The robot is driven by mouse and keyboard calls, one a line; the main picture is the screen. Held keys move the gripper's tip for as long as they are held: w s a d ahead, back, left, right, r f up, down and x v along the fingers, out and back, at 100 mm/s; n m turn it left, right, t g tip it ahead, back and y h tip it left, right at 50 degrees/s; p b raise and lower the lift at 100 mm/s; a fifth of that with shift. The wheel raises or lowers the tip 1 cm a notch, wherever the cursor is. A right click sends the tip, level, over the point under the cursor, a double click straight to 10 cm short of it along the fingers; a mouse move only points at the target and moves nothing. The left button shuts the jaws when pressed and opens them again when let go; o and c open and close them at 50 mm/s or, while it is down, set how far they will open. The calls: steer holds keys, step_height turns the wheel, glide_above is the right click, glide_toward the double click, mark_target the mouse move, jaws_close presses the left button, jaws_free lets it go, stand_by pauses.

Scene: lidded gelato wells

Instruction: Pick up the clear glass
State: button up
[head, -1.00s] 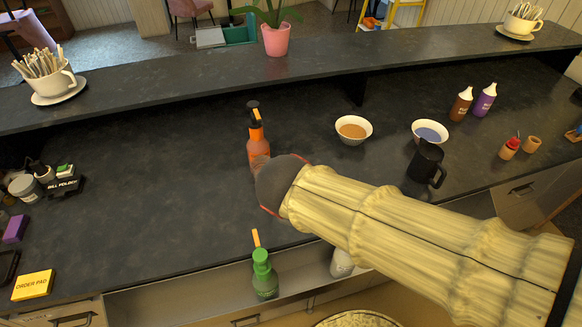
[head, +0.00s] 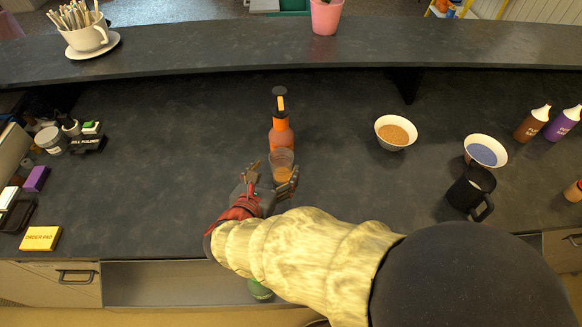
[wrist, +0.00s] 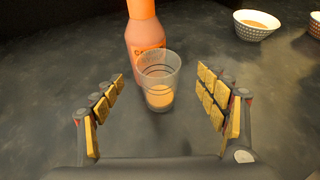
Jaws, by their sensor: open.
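The clear glass (head: 282,158) stands upright on the dark counter, just in front of an orange bottle (head: 281,130) with a dark top. In the wrist view the glass (wrist: 159,75) sits between and beyond my finger pads, with the orange bottle (wrist: 145,32) behind it; the orange tint low in the glass may be the bottle seen through it or contents. My gripper (head: 271,180) is open at the near side of the glass, its fingers spread to either side. In the wrist view my gripper (wrist: 160,105) shows no contact with the glass.
A bowl of brown stuff (head: 396,132), a bowl of blue stuff (head: 485,151) and a black mug (head: 470,192) stand to the right. A green bottle (head: 260,290) is partly hidden below my arm. The counter left of the glass is clear up to the order pad (head: 41,238).

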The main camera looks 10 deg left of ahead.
mark_target(285, 154)
steer(key=b+x, duration=0.2)
steer(key=x, duration=0.4)
steer(key=shift+w+f, duration=0.2)
steer(key=shift+w, duration=0.15)
steer(key=shift+c, duration=0.6)
steer(key=c, duration=1.6)
jaws_close()
steer(key=shift+r, duration=0.15)
